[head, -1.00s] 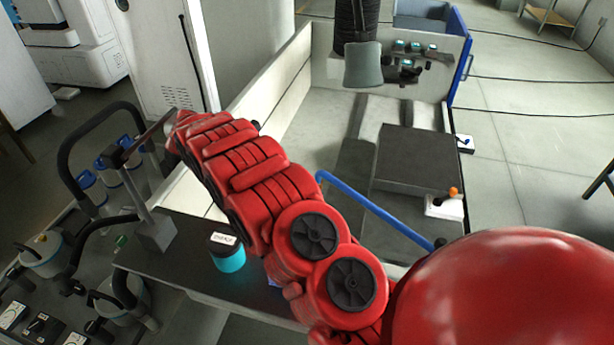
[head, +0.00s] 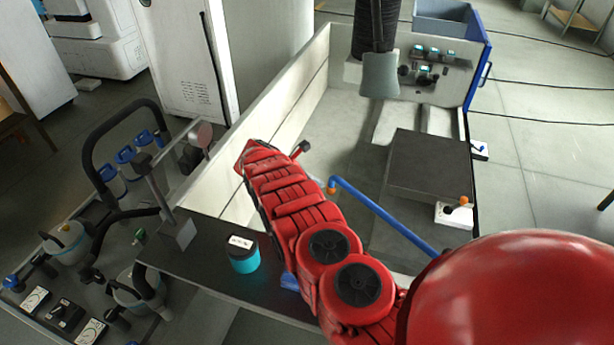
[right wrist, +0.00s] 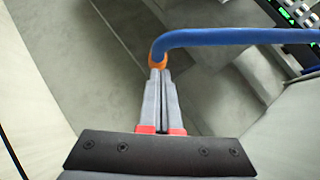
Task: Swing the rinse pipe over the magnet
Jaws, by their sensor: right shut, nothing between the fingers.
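The rinse pipe (head: 385,215) is a blue bent tube with an orange tip. It reaches from the right over the tank, its tip to the left of the dark flat block (head: 428,168) that looks to be the magnet. In the right wrist view the pipe (right wrist: 230,37) runs right from its orange end. My right gripper (right wrist: 161,75) is shut and empty, its fingertips right at the orange tip; I cannot tell whether they touch. In the head view the gripper (head: 321,184) is mostly hidden by my red forearm. My left gripper is not in view.
A white box with an orange lever (head: 455,213) stands by the block's near right corner. A dark column with a grey head (head: 380,75) hangs above the tank. A teal jar (head: 243,258) stands on the front shelf. The tank's left wall (head: 285,100) is near my forearm.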

